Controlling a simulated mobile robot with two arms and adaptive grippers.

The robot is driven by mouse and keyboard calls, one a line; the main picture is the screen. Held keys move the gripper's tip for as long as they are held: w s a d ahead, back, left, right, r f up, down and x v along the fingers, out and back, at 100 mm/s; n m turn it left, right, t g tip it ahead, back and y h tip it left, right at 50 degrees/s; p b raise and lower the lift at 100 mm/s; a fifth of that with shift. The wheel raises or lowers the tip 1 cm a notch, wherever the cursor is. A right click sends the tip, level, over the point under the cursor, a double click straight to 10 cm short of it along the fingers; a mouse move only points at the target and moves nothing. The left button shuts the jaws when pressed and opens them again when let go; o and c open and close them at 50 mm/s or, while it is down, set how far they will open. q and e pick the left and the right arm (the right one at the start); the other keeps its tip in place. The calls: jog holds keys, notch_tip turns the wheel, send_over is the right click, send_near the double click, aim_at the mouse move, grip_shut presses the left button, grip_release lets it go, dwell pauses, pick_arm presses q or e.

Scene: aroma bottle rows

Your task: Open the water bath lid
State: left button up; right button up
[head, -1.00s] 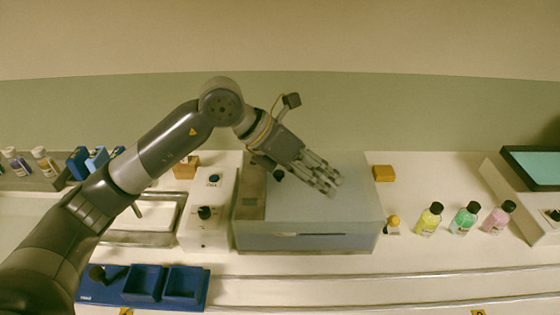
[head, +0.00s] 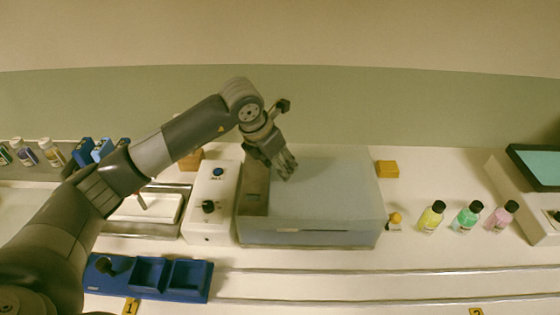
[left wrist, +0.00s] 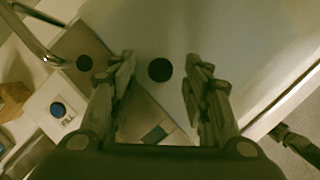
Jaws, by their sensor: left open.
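The water bath (head: 310,238) is a grey box in the middle of the bench, with its broad pale lid (head: 340,190) lying shut on top. In the left wrist view, a round black knob (left wrist: 160,69) on the lid shows between my fingers. In the head view my gripper hides this knob. My left gripper (head: 287,176) points down at the lid's left part. It is open and empty, and its fingertips (left wrist: 161,58) lie on either side of the knob in the picture. I cannot tell how high above the lid they are. My right gripper is not in view.
A white control box (head: 212,220) with a blue button and black knob stands left of the bath. A blue tray (head: 150,290) lies at front left. A yellow block (head: 387,169) and yellow (head: 431,216), green (head: 467,218) and pink (head: 500,217) bottles stand to the right.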

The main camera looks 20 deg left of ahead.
pick_arm(q)
jog(key=shift+w+d+f, duration=0.15)
jog(key=shift+w+f, duration=0.05)
jog(key=shift+f, duration=0.4)
jog(key=shift+r, duration=0.1)
grip_shut()
